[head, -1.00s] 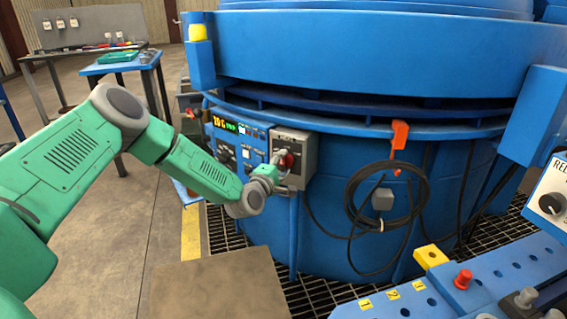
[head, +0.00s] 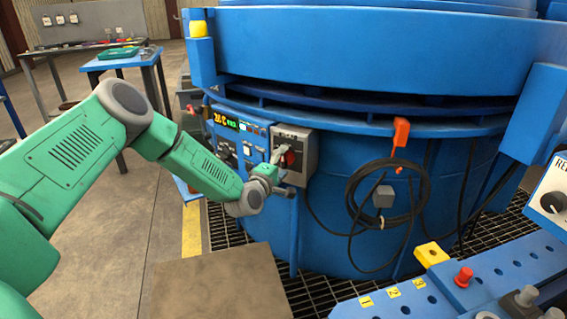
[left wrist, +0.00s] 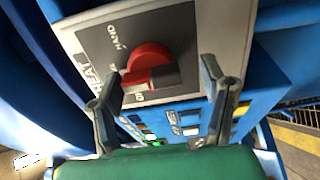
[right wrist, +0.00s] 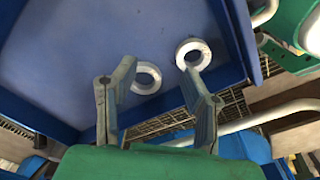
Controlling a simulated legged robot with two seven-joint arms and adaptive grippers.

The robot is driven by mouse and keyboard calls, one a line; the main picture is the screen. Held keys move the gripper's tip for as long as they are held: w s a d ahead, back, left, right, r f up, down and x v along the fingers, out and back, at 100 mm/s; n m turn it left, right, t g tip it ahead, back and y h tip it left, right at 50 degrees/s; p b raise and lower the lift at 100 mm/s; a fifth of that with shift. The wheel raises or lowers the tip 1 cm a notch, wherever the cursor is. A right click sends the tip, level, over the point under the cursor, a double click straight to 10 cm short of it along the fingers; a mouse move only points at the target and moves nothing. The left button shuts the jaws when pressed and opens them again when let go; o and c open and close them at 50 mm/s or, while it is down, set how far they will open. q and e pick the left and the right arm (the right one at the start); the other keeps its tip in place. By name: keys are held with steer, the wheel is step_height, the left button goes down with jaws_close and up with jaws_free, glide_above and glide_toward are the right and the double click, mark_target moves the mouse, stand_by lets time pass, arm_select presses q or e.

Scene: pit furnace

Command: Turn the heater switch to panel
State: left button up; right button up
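The heater switch is a red knob (left wrist: 148,62) on a grey plate in the left wrist view. The lettering HEAT and HAND can be read there; other marks are partly hidden by a finger. I cannot tell which mark the knob points to. My left gripper (left wrist: 160,80) is open, with one finger on each side of the knob and visible gaps. In the head view, my left gripper (head: 281,163) is at the grey switch box (head: 306,146) on the furnace front, partly covering the red knob. My right gripper (right wrist: 157,88) is open and empty in the right wrist view.
A blue control panel (head: 227,150) with a lit display adjoins the switch box. A coiled black cable (head: 352,197) hangs to its right from an orange hook (head: 400,137). Two pale rings (right wrist: 193,54) lie on a blue surface (right wrist: 90,50) before my right gripper.

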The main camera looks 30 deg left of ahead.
arm_select(q)
steer(key=shift+r, duration=0.1)
steer(key=shift+s+d, duration=0.1)
steer(key=shift+s, duration=0.1)
steer(key=s+d, duration=0.1)
steer(key=s, duration=1)
steer(key=shift+s, duration=0.2)
